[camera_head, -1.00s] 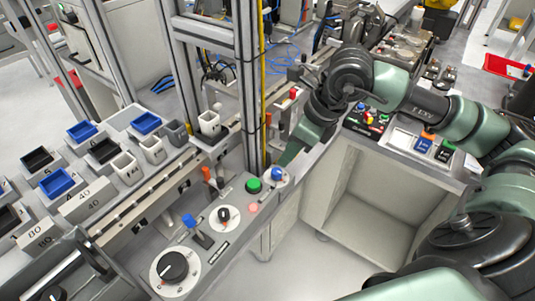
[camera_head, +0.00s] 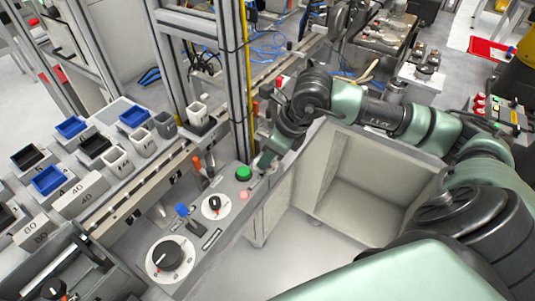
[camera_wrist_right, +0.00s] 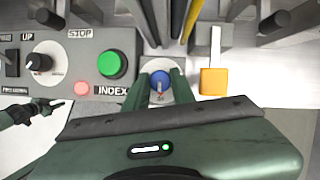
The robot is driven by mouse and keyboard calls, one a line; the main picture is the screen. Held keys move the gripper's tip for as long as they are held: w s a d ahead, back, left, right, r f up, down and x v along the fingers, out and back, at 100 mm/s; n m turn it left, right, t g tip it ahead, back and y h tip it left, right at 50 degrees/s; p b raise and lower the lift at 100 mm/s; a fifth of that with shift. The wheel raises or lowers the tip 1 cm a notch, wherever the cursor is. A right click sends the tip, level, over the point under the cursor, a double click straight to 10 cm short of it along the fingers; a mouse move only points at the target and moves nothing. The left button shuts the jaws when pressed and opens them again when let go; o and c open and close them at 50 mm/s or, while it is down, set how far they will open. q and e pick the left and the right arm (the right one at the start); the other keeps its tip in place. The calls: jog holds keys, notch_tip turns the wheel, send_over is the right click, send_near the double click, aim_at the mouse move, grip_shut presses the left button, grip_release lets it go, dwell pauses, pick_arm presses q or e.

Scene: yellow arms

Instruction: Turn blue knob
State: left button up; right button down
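The blue knob (camera_wrist_right: 160,81) sits on a pale round plate on the grey control panel, seen in the right wrist view. My right gripper (camera_wrist_right: 160,88) has its two green fingers apart, one on each side of the knob. I cannot tell whether they touch it. In the head view my right gripper (camera_head: 266,160) reaches down at the panel's far end, beside the green button (camera_head: 243,173), and hides the blue knob.
The panel also bears a small black knob (camera_head: 214,205), a large black dial (camera_head: 167,258), a blue-tipped lever (camera_head: 182,210) and an orange lever (camera_head: 197,164). A metal post (camera_head: 234,80) stands close behind my gripper. An orange block (camera_wrist_right: 213,81) lies right of the knob.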

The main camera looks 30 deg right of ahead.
jog(key=shift+b, duration=0.3)
jog(key=m+b, duration=0.2)
jog(key=shift+a+f+m+t+h+b, duration=0.1)
jog(key=shift+f+m+t+h+b, duration=0.05)
jog(key=shift+m+t+h+b, duration=0.25)
jog(key=m+h+b, duration=0.1)
jog(key=m+b, duration=0.1)
jog(key=shift+a+m, duration=0.1)
jog(key=shift+m, duration=0.2)
jog(key=m+h+b, duration=0.1)
jog(key=m, duration=0.2)
jog(key=shift+m+b, duration=0.3)
jog(key=shift+b, duration=0.05)
pick_arm(q)
notch_tip(320, 180, down, 8)
jog(key=s, duration=0.1)
jog(key=shift+r, duration=0.15)
pick_arm(e)
jog(key=shift+a+r+m+h, duration=0.1)
jog(key=shift+r+m+h, duration=0.1)
jog(key=shift+m+h, duration=0.95)
jog(key=shift+m+y, duration=0.35)
jog(key=shift+m, duration=0.1)
jog(key=c, duration=1.5)
grip_release()
